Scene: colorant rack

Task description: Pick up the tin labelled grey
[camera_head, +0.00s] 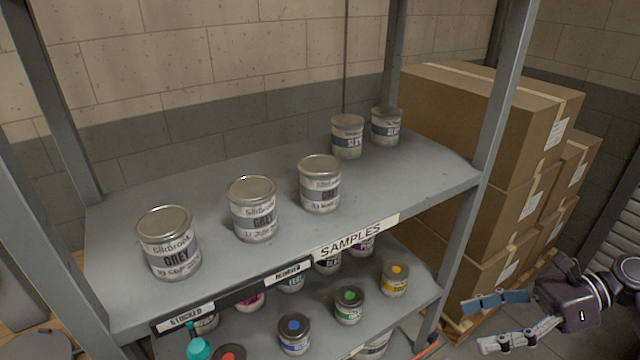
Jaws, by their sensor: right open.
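Three tins with grey label bands stand upright along the front of the top shelf (290,240). The left tin (169,243) and the middle tin (253,209) read GREY. The right tin (319,184) seems to read the same, partly turned away. Small date lines under the names are hard to read. My right gripper (482,325) is at the lower right, outside the shelf post, open and empty, with its fingers pointing left. It is well apart from the tins. My left gripper is not in view.
A lower shelf holds several colour-topped tins, such as a yellow one (395,279). A SAMPLES label (352,236) is on the front edge. Cardboard boxes (480,130) stand right behind the post (490,130).

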